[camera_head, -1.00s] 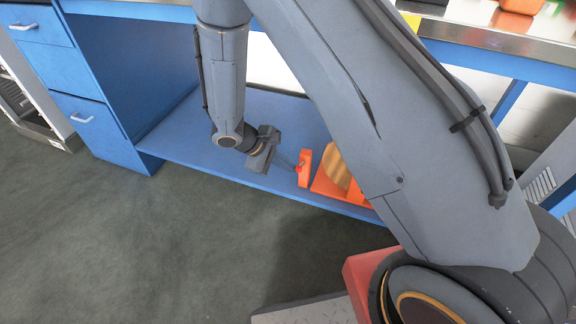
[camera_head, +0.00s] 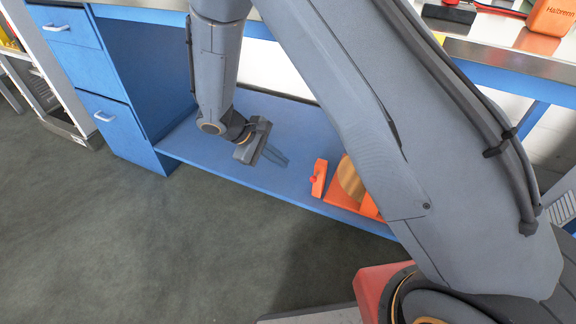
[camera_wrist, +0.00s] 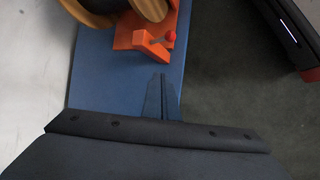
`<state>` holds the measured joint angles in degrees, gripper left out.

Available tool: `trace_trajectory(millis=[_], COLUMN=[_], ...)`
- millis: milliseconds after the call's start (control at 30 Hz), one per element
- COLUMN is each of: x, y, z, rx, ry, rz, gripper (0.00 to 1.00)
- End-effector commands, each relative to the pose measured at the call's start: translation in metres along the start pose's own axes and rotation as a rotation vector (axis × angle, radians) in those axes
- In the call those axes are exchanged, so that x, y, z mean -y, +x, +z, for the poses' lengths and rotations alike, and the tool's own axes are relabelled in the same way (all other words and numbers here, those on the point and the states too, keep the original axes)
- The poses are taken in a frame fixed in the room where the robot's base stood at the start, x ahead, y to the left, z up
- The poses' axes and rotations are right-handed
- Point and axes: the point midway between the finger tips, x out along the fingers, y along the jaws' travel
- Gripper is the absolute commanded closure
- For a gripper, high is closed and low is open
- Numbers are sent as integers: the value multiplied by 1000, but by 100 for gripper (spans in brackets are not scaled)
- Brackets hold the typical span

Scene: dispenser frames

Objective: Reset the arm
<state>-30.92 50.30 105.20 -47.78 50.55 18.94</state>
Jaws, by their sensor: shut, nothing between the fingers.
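My gripper (camera_head: 277,156) is low over the blue shelf under the bench, at the end of my bent arm. Its thin fingers are shut with nothing between them. In the wrist view the closed fingers (camera_wrist: 162,97) point toward an orange dispenser frame (camera_wrist: 150,40) with a red knob. In the head view the orange dispenser (camera_head: 319,178) stands to the right of the gripper, apart from it. A tan round spool (camera_head: 350,180) sits in it, partly hidden by my arm.
The blue lower shelf (camera_head: 225,160) is clear left of the dispenser. A blue drawer cabinet (camera_head: 110,120) bounds it on the left. The bench top (camera_head: 490,55) above holds an orange box (camera_head: 553,16) and a black item (camera_head: 448,14). Grey floor (camera_head: 150,240) lies open in front.

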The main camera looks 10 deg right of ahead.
Motion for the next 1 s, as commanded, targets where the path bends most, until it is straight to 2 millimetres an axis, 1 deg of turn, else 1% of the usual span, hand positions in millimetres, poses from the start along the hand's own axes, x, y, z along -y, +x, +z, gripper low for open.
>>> trace_trajectory(millis=[33,133,633,733,767,867,967,1000], x=[-1,-2,-2,-1,0,5,16,21], y=[-5,-9,-9,-14,-17,-36,-63,-74], z=[0,0,0,3,5,18,38,48], rx=[-1,-1,0,-4,-7,-26,-54,-68], ry=[1,1,0,5,8,27,56,70], rz=[1,1,0,-7,-14,-51,-111,-138], gripper=[100,100,100,100,100,100,100,100])
